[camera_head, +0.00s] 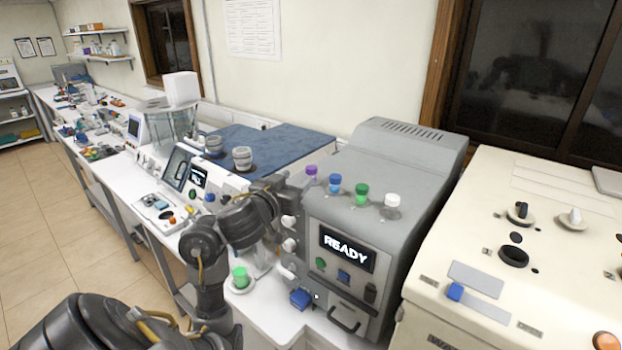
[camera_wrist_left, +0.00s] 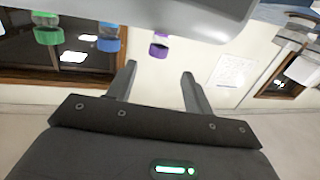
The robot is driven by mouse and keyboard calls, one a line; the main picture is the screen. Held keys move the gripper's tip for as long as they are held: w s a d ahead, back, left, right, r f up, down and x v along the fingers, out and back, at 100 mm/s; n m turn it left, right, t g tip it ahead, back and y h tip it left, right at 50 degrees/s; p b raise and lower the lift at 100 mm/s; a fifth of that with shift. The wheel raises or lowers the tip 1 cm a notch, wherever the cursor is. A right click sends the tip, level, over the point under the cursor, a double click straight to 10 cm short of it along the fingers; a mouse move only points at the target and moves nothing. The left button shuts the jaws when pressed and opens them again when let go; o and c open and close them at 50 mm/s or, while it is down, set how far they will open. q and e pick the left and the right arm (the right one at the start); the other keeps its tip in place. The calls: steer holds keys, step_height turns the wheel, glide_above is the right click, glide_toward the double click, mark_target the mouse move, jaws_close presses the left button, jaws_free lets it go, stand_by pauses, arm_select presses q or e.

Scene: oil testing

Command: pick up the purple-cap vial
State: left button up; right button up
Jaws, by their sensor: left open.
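The purple-cap vial (camera_head: 311,170) stands at the left end of a row of capped vials on top of the grey machine. In the left wrist view, which is upside down, the purple-cap vial (camera_wrist_left: 159,47) is ahead of the fingertips, in line with the gap between them. My left gripper (camera_wrist_left: 158,68) is open and empty. In the head view, my left arm reaches up to the left side of the machine, with the wrist close to the purple-cap vial. My right gripper is not in view.
Blue (camera_head: 335,184), green (camera_head: 362,194) and white (camera_head: 392,202) capped vials stand right of the purple one on the grey machine (camera_head: 420,160), whose display reads READY. Another green-capped item (camera_head: 240,277) is on the white bench below. A cream machine (camera_head: 540,230) stands at right.

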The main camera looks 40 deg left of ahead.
mark_target(310, 170)
arm_select(q)
steer(key=x, duration=0.3)
steer(key=shift+w+d+f, duration=0.15)
steer(key=shift+w+d, duration=0.05)
steer(key=shift+a, duration=0.15)
steer(key=shift+w, duration=0.3)
steer(key=x, duration=0.3)
steer(key=shift+w, duration=0.75)
steer(key=shift+a, duration=0.1)
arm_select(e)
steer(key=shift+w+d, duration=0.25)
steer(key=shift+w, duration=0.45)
